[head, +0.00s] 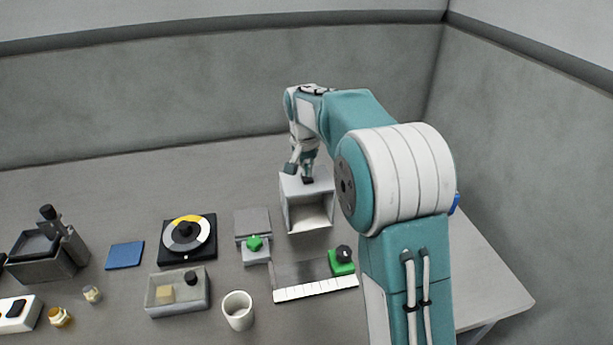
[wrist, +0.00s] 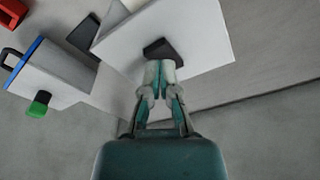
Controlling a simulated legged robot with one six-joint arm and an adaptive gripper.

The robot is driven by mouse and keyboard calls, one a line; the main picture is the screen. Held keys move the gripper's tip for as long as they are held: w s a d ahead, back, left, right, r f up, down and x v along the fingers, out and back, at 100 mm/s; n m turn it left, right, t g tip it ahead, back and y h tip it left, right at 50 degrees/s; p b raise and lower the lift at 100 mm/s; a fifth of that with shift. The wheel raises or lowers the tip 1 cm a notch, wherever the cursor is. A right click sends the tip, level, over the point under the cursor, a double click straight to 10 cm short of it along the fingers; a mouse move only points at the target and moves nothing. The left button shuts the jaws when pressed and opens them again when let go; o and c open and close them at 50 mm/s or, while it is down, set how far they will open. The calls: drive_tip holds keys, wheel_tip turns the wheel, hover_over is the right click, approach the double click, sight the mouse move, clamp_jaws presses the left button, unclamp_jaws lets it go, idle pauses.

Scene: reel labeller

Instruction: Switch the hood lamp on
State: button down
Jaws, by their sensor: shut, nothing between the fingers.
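The hood (head: 289,188) is a white box with an open front, standing at the back right of the table. Its flat white top also shows in the wrist view (wrist: 205,40). A small black rocker-like piece, seemingly the lamp switch (wrist: 160,47), sits on that top. My gripper (head: 305,177) points down at the hood's top. In the wrist view its closed fingertips (wrist: 160,68) are at the black piece's near edge, with nothing between them. I cannot tell whether they touch it. The hood's inside looks pale, and I cannot tell whether the lamp is lit.
Left of the hood are a grey block with a green knob (head: 254,243) and a black turntable with a yellow and white disc (head: 205,247). In front are a white-marked strip (head: 315,288), a white cup (head: 238,311) and a grey tray (head: 178,309). The back table is clear.

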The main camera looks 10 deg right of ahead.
sight(307, 179)
drive_tip(key=shift+f, duration=0.7)
idle(0.4)
drive_tip(key=shift+r, duration=3.55)
